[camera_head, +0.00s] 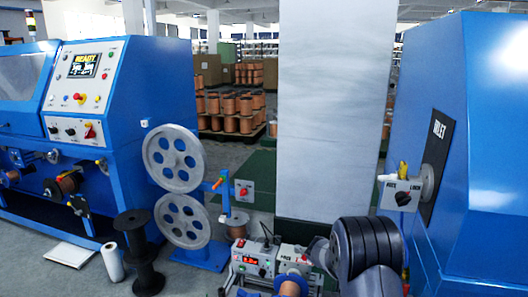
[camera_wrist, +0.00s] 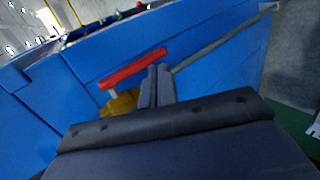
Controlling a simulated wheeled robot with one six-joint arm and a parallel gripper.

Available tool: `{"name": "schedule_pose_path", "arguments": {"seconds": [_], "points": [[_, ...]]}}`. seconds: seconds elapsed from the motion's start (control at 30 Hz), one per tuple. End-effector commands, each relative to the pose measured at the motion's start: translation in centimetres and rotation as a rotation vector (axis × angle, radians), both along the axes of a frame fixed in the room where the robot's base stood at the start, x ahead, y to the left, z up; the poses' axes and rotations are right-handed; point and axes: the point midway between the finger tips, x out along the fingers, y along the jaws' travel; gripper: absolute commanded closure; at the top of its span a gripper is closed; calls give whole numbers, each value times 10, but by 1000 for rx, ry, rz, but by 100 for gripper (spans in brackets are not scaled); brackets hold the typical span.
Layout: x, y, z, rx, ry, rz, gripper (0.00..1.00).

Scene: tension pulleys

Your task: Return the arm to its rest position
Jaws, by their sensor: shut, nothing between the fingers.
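My arm (camera_head: 368,250) shows as dark grey, ribbed links at the lower right of the head view, in front of the white pillar and beside the blue machine. My gripper (camera_wrist: 157,86) is in the middle of the wrist view, its two grey fingers together with nothing between them. A red bar handle (camera_wrist: 125,72) with a yellow part (camera_wrist: 119,104) below it lies just behind and left of the fingertips in that view. I cannot tell whether the fingers touch it. The gripper's fingers cannot be made out in the head view.
A blue machine (camera_head: 470,130) with a black-plated switch box (camera_head: 400,194) stands close on the right. A white pillar (camera_head: 330,110) rises behind the arm. Two grey pulleys (camera_head: 174,158), a black spool (camera_head: 137,255) and a small control unit (camera_head: 262,262) stand left of it.

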Motion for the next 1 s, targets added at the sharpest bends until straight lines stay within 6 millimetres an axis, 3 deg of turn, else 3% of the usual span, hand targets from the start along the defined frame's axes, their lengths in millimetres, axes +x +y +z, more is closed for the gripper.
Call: {"name": "schedule_pose_path", "arguments": {"seconds": [0.03,0.4,1.0], "points": [[1,1,9,18,-7,0,100],[6,11,29,189,-66,-1,100],[6,13,31,291,-93,0,100]]}}
